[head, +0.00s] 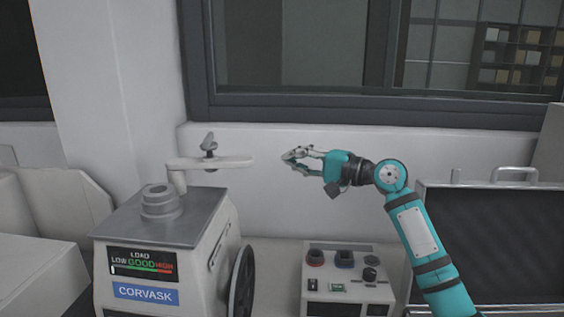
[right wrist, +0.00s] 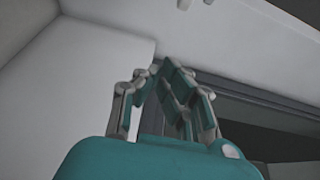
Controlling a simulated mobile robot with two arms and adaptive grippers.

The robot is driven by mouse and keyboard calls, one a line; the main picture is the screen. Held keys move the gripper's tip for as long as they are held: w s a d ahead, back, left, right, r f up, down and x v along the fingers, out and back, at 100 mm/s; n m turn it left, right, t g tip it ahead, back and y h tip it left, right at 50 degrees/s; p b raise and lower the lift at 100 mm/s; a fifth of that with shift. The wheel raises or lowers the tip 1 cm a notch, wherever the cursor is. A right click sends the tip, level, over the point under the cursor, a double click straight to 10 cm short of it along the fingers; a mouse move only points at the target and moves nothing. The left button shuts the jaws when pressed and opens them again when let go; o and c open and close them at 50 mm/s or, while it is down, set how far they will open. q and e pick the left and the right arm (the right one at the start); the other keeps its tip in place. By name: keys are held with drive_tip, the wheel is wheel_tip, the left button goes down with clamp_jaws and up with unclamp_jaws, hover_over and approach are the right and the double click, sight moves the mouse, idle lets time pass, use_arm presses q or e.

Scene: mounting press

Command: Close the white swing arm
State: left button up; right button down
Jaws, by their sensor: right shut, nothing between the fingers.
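The white swing arm (head: 212,162) is a flat bar on a white post at the back of the press (head: 160,250). A grey clamp knob (head: 209,146) stands on the bar. The bar points to the right, away from the grey round cylinder (head: 160,201) on the press top, which is uncovered. My right gripper (head: 287,158) is to the right of the bar's free end, apart from it, with its fingertips pointing left. It is shut and empty. The fingers also show in the right wrist view (right wrist: 167,65). My left gripper is not in view.
A control box (head: 347,280) with knobs stands right of the press. A black handwheel (head: 240,282) is on the press's right side. A dark panel with a handle (head: 500,240) is at the right. The wall and window frame (head: 380,108) are behind.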

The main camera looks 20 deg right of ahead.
drive_tip(key=w+a+p, duration=0.2)
drive_tip(key=a+p, duration=0.2)
drive_tip(key=a, duration=0.4)
drive_tip(key=shift+w+p, duration=0.2)
drive_tip(key=shift+p, duration=0.1)
drive_tip(key=shift+r, duration=0.1)
